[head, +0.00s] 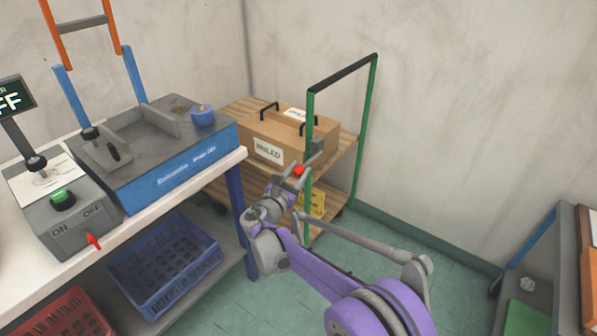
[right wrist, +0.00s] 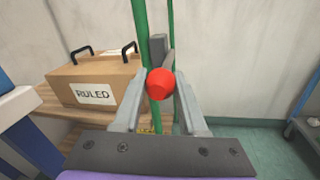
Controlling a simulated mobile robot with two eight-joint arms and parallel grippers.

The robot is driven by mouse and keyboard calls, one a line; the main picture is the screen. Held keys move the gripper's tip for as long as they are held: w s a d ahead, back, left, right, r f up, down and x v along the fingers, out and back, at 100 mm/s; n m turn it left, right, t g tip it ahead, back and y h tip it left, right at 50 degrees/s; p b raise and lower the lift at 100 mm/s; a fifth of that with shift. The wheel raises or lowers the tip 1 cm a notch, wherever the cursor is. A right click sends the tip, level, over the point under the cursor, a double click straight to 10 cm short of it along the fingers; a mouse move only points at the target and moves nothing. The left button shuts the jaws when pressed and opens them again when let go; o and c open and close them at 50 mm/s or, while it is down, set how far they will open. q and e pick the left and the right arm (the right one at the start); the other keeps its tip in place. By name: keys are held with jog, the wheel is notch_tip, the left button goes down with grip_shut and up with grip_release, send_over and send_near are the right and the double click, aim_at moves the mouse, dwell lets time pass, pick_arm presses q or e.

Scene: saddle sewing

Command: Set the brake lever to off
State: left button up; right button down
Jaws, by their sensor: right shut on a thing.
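The brake lever is a grey arm with a red knob (head: 299,171) on the green upright of the wooden cart. In the right wrist view the red knob (right wrist: 160,84) sits between the fingertips, with the grey lever part (right wrist: 159,49) behind it by the green post. My right gripper (head: 290,178) is shut on the red knob. The lever's markings cannot be read. My left gripper is not in view.
The wooden cart (head: 226,188) carries a cardboard box (head: 268,140) with black handles. The white workbench (head: 179,192) at left holds a grey ON/OFF control box (head: 68,222) with a small red lever (head: 94,240).

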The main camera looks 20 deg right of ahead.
aim_at(303, 166)
jog(key=r+g+y+p, duration=0.1)
jog(key=r+p, duration=0.1)
jog(key=p, duration=0.1)
jog(key=d+r+g+y+p, duration=0.1)
jog(key=r+g+y+p, duration=0.1)
jog(key=r+p, duration=0.1)
jog(key=w+r+m+g+y+p, duration=0.1)
jog(key=r+p, duration=0.1)
jog(key=p, duration=0.1)
jog(key=shift+d+r, duration=0.15)
jog(key=shift+d, duration=0.15)
pick_arm(q)
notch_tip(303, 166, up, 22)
jog(key=p, duration=1)
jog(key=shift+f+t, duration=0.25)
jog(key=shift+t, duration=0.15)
pick_arm(e)
jog(key=w+d+r+g+y, duration=0.3)
jog(key=d+g+y, duration=0.1)
jog(key=y, duration=0.1)
jog(key=shift+w+r+m+g, duration=0.15)
jog(key=shift+r+m+g, duration=0.25)
jog(key=shift+c, duration=2.3)
grip_release()
jog(key=shift+f, duration=0.1)
jog(key=shift+a, duration=0.1)
